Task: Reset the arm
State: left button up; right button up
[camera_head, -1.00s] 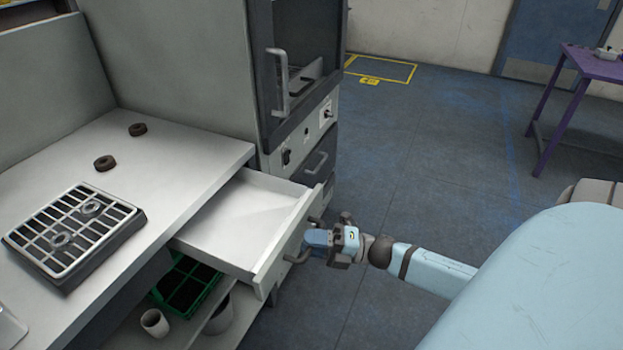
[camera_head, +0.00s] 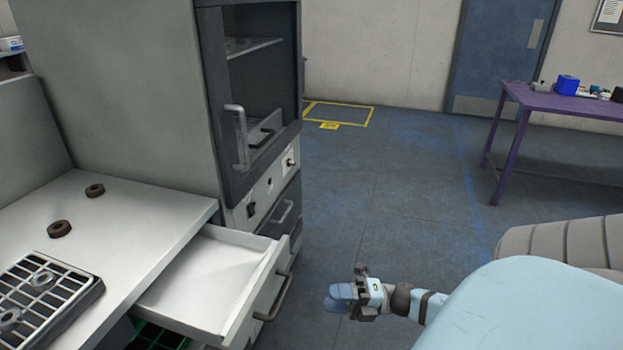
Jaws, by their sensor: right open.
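My right gripper (camera_head: 345,296) is in the lower middle of the head view, at the end of my light blue right arm. It is open and empty, over the floor to the right of the pulled-out drawer. The white drawer (camera_head: 205,285) stands open under the workbench, and its dark handle (camera_head: 275,300) is clear of the gripper with a gap between them. The drawer looks empty. My left gripper is not in view.
A workbench (camera_head: 140,225) at left bears two dark rings (camera_head: 94,190) and a gridded tray (camera_head: 45,290). A tall grey cabinet (camera_head: 140,90) with a dark door stands behind. A purple table (camera_head: 560,102) is at the right back. The floor (camera_head: 390,200) between is clear.

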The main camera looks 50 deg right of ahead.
jog(key=shift+v, duration=0.9)
